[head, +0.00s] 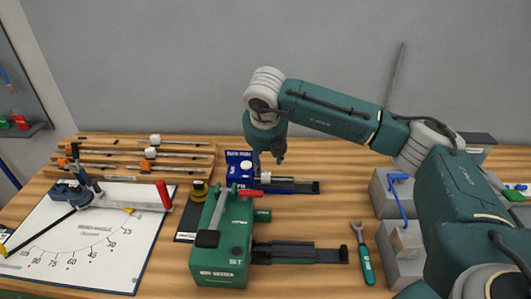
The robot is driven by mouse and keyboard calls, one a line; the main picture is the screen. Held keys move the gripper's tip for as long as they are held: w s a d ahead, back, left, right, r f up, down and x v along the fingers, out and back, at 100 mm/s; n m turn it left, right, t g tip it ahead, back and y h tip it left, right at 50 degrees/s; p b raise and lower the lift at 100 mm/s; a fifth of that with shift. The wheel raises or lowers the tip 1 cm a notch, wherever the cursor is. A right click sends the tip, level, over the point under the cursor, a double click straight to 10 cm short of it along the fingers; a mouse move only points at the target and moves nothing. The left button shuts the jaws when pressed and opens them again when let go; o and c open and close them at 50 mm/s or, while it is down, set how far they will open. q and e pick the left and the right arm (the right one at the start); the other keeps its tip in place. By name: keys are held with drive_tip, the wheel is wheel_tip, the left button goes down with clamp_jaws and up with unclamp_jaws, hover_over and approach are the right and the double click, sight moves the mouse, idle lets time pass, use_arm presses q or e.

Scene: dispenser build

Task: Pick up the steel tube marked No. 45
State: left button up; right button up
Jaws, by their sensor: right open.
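My right gripper (268,157) points down above the blue device (240,168) near the middle of the table, with its arm reaching in from the right. It is open, and no tube shows between its fingers. A light rod-like piece lies at the blue device just below the fingers, partly hidden by them. Several thin steel tubes (185,153) lie on the stepped wooden rack (208,164) at the back left, some with white or orange fittings. The number 45 cannot be read on any tube. My left gripper is not in view.
A green machine (220,262) with a red lever stands in front of the blue device. A white angle board (95,255) with a clamp tool lies at the left. A green-handled wrench (363,255) lies right of centre. Grey blocks (397,262) stand at the right.

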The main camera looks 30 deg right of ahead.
sight(266, 173)
drive_tip(key=p+x, duration=0.2)
drive_tip(key=x, duration=0.6)
drive_tip(key=shift+w+d+f, duration=0.1)
drive_tip(key=shift+w+f, duration=0.05)
drive_tip(key=shift+f, duration=0.3)
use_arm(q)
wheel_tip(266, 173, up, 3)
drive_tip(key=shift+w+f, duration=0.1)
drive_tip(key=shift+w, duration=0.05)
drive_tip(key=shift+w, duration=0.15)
use_arm(e)
drive_tip(key=shift+r, duration=0.1)
clamp_jaws()
